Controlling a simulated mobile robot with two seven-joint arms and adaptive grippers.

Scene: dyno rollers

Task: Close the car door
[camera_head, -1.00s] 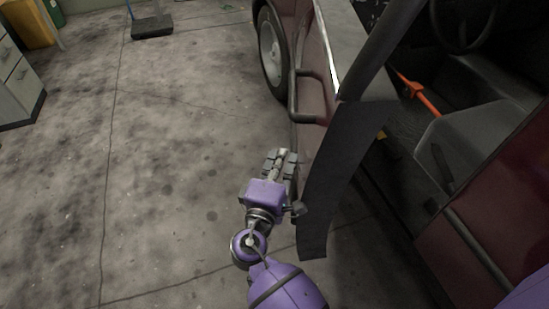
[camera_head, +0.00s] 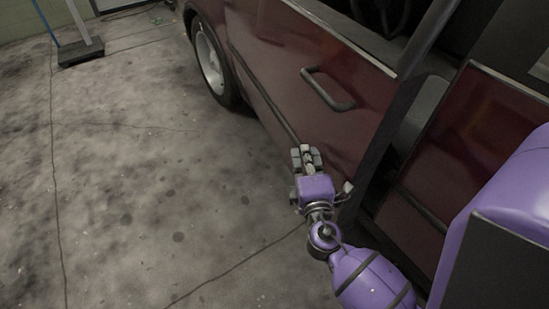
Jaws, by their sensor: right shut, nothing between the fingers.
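The dark red car door (camera_head: 285,75) shows its outer face, with a dark handle (camera_head: 328,90) near its rear edge. The door is close to the car body, but a gap at its rear edge still shows a grey seat (camera_head: 418,110) inside. My right gripper (camera_head: 306,152) is shut and empty, at the lower outer side of the door, below and left of the handle. I cannot tell whether it touches the panel. My left gripper is not in view.
The car's rear panel (camera_head: 478,130) stands right of the door. The front wheel (camera_head: 211,62) is at the upper middle. The stained concrete floor (camera_head: 150,190) is clear on the left, with a dark stand base (camera_head: 80,52) at the far left.

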